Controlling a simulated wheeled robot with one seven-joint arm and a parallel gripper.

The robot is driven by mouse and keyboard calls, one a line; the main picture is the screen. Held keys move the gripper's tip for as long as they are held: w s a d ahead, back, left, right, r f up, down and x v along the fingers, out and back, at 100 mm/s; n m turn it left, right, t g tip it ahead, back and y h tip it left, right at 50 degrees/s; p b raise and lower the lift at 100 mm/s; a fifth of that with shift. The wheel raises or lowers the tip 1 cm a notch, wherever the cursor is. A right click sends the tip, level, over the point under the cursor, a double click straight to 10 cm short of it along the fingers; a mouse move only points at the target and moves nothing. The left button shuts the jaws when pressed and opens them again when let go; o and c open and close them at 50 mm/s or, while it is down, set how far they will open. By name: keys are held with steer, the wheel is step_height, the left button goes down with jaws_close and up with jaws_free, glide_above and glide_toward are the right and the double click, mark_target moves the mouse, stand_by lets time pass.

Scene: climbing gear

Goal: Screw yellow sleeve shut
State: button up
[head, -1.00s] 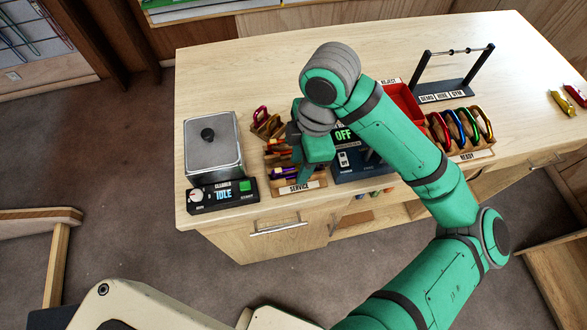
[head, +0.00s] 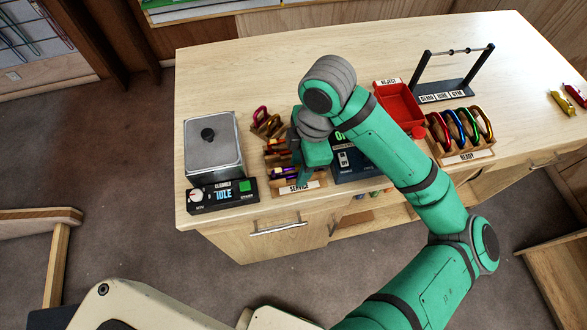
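My gripper (head: 308,172) points down over the right side of the service rack (head: 302,188). My own wrist hides much of it, and I cannot tell whether its fingers are apart or hold anything. The wooden service rack carries several small items in purple, orange and red, partly covered by my gripper. I cannot make out a yellow sleeve there. Several coloured carabiners (head: 462,128) stand in the ready rack (head: 468,156), one of them golden-yellow at its right end. A yellow item (head: 560,103) lies at the table's far right; its details are too small to tell.
A cleaner with a metal lid (head: 212,148) and a panel reading IDLE stands at the left. A dark device (head: 352,165) sits right of my gripper, partly hidden. A red reject tray (head: 398,104) and a black bar stand (head: 445,88) stand behind. The table's back left is clear.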

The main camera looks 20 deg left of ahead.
steer(key=shift+s+d, duration=0.45)
steer(key=shift+s, duration=0.15)
stand_by(0.7)
steer(key=shift+r, duration=1.15)
steer(key=shift+w+a, duration=0.45)
steer(key=shift+w, duration=0.15)
step_height(320, 180, up, 10)
stand_by(0.7)
